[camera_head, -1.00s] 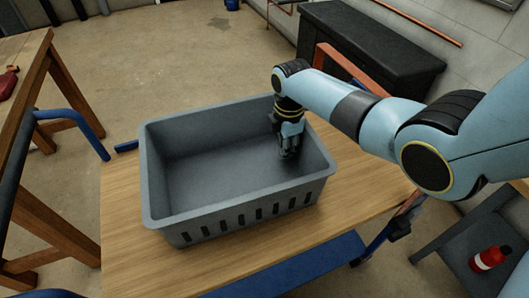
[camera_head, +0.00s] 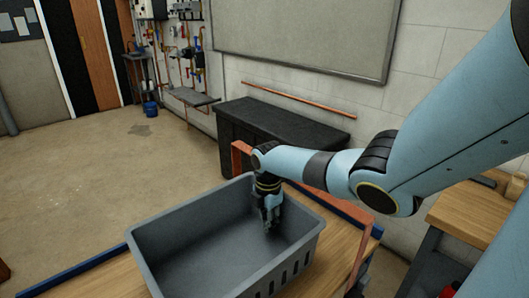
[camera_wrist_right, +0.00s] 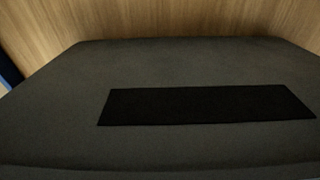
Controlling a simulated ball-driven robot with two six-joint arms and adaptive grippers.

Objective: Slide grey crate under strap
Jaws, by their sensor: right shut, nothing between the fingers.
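The grey crate (camera_head: 215,252) is an open bin with slots in its side, on a wooden bench top in the head view. My right gripper (camera_head: 268,224) points down inside it, near its far right corner. It is shut and empty; whether it touches the crate wall I cannot tell. An orange strap-like band (camera_head: 365,222) spans the bench like an arch behind the crate, partly hidden by my arm. The crate stands on the near side of it. In the right wrist view, a dark grey surface (camera_wrist_right: 60,110) with a black rectangle fills most of the picture. My left gripper is out of view.
A black chest (camera_head: 225,155) stands behind the bench by the wall. A blue bar (camera_head: 80,273) runs along the bench's far side. A wood-topped table (camera_head: 455,212) stands at right. The floor at left is open.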

